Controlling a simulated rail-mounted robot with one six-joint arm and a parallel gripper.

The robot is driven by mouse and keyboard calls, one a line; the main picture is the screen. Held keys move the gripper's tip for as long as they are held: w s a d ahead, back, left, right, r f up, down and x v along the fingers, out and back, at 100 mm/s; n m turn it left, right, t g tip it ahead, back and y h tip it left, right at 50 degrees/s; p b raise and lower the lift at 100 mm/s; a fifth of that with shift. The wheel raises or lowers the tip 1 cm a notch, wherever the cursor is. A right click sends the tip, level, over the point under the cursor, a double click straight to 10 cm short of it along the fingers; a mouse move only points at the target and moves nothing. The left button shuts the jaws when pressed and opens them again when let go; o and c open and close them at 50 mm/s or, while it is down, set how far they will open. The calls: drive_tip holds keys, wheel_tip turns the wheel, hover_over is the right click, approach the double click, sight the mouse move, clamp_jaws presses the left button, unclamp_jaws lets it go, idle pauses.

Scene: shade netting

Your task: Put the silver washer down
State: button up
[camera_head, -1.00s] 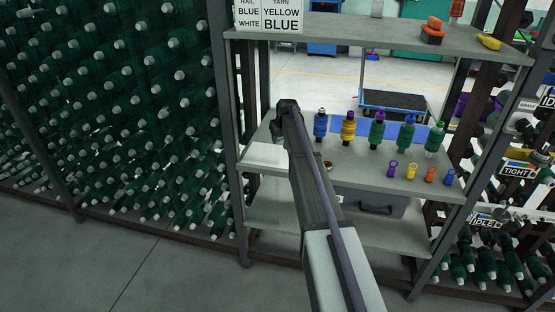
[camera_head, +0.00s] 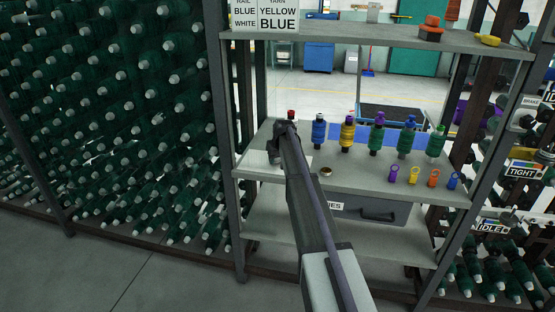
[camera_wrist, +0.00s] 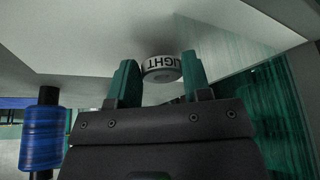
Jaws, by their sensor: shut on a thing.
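The silver washer (camera_wrist: 162,68), a short pale disc with the dark word LIGHT on its side, is between the two green fingers of my gripper (camera_wrist: 157,80) in the wrist view. The fingers are shut on it. In the head view my gripper (camera_head: 274,150) is over the left part of the middle shelf (camera_head: 345,178), near a white plate (camera_head: 256,167). My arm hides the washer there. I cannot tell whether the washer touches a surface.
Several yarn bobbins, including a blue one (camera_head: 318,131), stand along the back of the shelf. A brass-coloured ring (camera_head: 326,171) lies right of my arm. Small coloured clips, including a purple one (camera_head: 393,173), stand at the front right. An upper shelf (camera_head: 375,36) is above.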

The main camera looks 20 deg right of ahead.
drive_tip(key=shift+f, duration=0.25)
drive_tip(key=o, duration=0.9)
drive_tip(key=shift+r, duration=0.1)
drive_tip(key=p+v, duration=1.2)
drive_tip(key=v, duration=0.1)
drive_tip(key=shift+w+r, duration=0.1)
drive_tip(key=shift+w, duration=0.05)
drive_tip(key=s+a+g, duration=0.1)
drive_tip(key=s+a, duration=0.7)
drive_tip(key=s, duration=0.5)
drive_tip(key=s+a+g, duration=0.2)
drive_tip(key=s+a, duration=0.7)
drive_tip(key=s, duration=0.4)
drive_tip(key=s+a+f+n+g, duration=0.1)
drive_tip(key=s+a, duration=0.7)
drive_tip(key=s, duration=0.5)
drive_tip(key=shift+a+f, duration=0.1)
drive_tip(key=shift+a, duration=0.1)
